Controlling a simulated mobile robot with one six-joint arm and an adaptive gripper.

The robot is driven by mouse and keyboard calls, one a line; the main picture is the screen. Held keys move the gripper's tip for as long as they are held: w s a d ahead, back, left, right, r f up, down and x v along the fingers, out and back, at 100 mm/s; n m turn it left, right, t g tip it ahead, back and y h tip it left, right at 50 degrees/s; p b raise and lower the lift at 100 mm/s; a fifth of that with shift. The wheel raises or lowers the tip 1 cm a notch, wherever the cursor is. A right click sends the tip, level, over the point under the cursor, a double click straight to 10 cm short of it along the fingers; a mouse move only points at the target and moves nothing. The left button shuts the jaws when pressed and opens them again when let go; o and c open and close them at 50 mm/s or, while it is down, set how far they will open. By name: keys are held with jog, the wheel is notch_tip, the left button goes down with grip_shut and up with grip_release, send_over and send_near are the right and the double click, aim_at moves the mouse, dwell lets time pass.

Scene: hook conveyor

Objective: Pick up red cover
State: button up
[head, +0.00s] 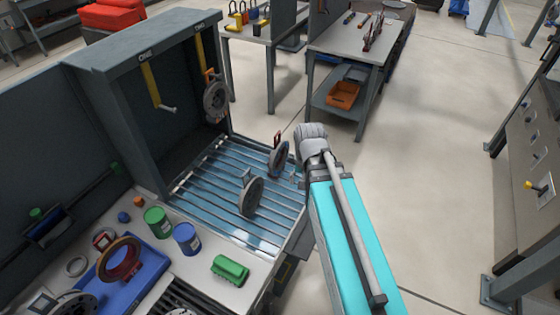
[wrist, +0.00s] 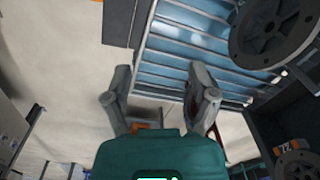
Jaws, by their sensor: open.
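A dark red-brown ring-shaped part (head: 119,262), the likeliest red cover, stands tilted in a blue tray (head: 162,276) at the lower left of the head view. My gripper (wrist: 160,98) is open in the wrist view, its two fingers apart with nothing between them. In the head view my arm reaches over the right edge of the slatted blue surface, well away from the ring; the fingers cannot be made out there. I cannot identify the red cover in the wrist view.
A green can (head: 157,222), blue can (head: 187,238) and green block (head: 230,270) crowd the bench near the tray. Open floor lies to the right.

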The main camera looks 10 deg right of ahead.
jog(key=w+d+r+m+t+y, duration=0.1)
jog(key=w+d+m, duration=0.1)
jog(key=w+m, duration=0.9)
jog(key=w+d+r+m+t+y, duration=0.1)
jog(key=w+d+m+y, duration=0.1)
jog(key=w+m, duration=0.9)
jog(key=shift+w+d+t+p, duration=0.2)
jog(key=shift+w+t+p, duration=0.1)
jog(key=shift+w, duration=0.35)
jog(key=shift+f, duration=0.1)
jog(key=b+x, duration=0.8)
jog(key=shift+a+f, duration=0.2)
jog(key=shift+b+x, duration=2.35)
jog(key=shift+x, duration=0.2)
grip_shut()
